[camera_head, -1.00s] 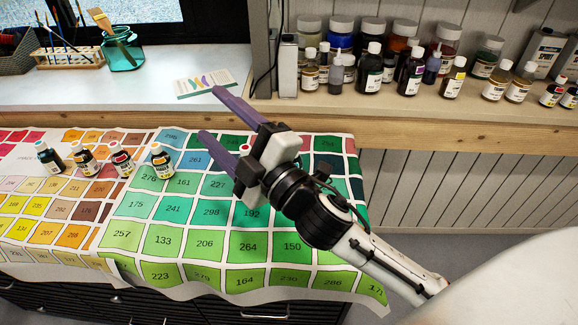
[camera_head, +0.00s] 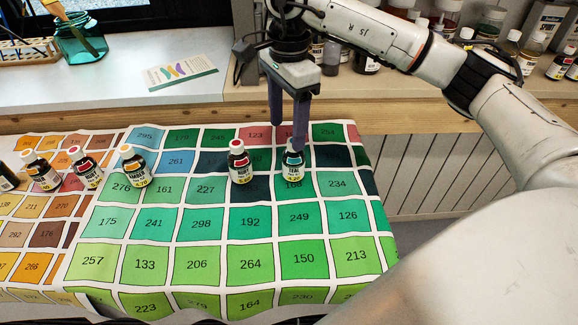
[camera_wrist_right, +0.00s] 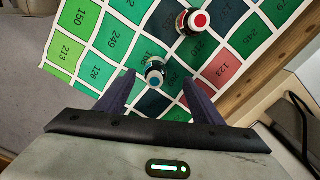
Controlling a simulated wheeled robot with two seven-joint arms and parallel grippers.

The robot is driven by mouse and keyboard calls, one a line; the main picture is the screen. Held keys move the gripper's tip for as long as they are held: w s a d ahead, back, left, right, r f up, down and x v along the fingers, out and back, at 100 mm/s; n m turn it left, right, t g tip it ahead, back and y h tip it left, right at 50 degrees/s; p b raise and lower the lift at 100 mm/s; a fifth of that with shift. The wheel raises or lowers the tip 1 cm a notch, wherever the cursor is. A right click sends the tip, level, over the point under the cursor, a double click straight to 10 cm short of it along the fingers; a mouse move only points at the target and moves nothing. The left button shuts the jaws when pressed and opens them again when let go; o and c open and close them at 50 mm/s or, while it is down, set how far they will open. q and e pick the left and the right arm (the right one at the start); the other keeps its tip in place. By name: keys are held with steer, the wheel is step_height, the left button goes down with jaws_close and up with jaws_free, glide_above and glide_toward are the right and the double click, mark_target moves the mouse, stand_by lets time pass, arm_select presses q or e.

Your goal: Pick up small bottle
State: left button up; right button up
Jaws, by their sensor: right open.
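Small dark bottles with white caps stand upright on a printed colour-chart cloth (camera_head: 206,252). One with a teal cap top and a TEAL label (camera_head: 292,163) is at the right of the row. One with a red cap top (camera_head: 240,165) is to its left, and an amber one (camera_head: 134,167) further left. My right gripper (camera_head: 287,136) points down, open and empty, its purple fingers by the teal bottle's cap. In the right wrist view the teal bottle (camera_wrist_right: 155,72) shows between the fingertips (camera_wrist_right: 157,82); the red-topped one (camera_wrist_right: 192,20) is outside them. My left gripper is not in view.
More small bottles (camera_head: 85,166) stand at the left of the cloth. A wooden edge (camera_head: 400,121) and shelf with several jars and bottles (camera_head: 535,52) lie behind. A card (camera_head: 180,72) and green glass jar (camera_head: 80,38) are on the white ledge. The front of the cloth is clear.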

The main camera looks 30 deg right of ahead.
mark_target(294, 157)
steer(key=f, duration=0.2)
steer(key=d+f, duration=0.1)
steer(key=f, duration=0.1)
steer(key=shift+s+f, duration=0.15)
steer(key=shift+f, duration=0.1)
steer(key=f, duration=0.4)
steer(key=shift+s+d+f, duration=0.1)
steer(key=shift+s+f, duration=0.2)
steer(key=shift+f, duration=0.6)
steer(key=c, duration=1.2)
